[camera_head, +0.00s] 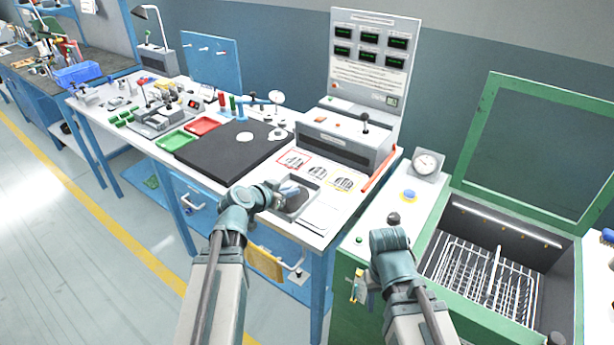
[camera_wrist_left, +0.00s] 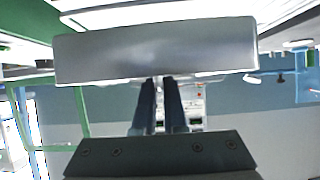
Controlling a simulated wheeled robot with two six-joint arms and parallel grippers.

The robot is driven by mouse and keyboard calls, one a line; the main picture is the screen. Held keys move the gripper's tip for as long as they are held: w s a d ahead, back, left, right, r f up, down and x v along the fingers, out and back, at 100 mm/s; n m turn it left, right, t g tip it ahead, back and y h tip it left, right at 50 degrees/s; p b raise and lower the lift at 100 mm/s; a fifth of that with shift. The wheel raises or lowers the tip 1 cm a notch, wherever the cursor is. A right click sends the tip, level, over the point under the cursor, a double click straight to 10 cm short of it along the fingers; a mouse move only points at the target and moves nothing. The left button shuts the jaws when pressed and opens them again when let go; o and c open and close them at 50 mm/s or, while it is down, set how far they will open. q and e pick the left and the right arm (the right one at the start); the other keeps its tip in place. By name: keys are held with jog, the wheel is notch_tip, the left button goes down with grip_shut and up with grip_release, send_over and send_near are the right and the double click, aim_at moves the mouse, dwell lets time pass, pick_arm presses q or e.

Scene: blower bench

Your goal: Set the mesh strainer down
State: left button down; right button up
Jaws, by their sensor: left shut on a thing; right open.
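My left gripper (camera_head: 288,190) is at the front edge of the bench, over a grey tray (camera_head: 318,187). In the left wrist view its two dark fingers (camera_wrist_left: 160,95) are shut on a smooth grey metal piece (camera_wrist_left: 155,52) that spans the picture; I take it to be part of the mesh strainer. In the head view the strainer is small and largely hidden by the gripper, so I cannot tell whether it touches the tray. My right arm is in front of the green machine; its fingers are hidden behind my own wrist.
A black mat (camera_head: 222,158) and red bin (camera_head: 203,126) lie left of the tray. A grey control box (camera_head: 343,142) stands behind it. At right, the green machine's open tank holds a wire rack (camera_head: 480,275), its green-framed lid (camera_head: 540,145) raised. Much of the bench is crowded.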

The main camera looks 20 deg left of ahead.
pick_arm(q)
jog(key=w, duration=0.5)
jog(key=w+f+b, duration=0.1)
jog(key=w, duration=0.8)
jog(key=shift+w+d+f, duration=0.2)
jog(key=shift+w, duration=0.75)
jog(key=f+b, duration=0.3)
jog(key=b, duration=0.1)
jog(key=shift+s+f, duration=0.25)
jog(key=shift+f, duration=0.05)
jog(key=shift+f, duration=0.15)
jog(key=c, duration=1)
grip_release()
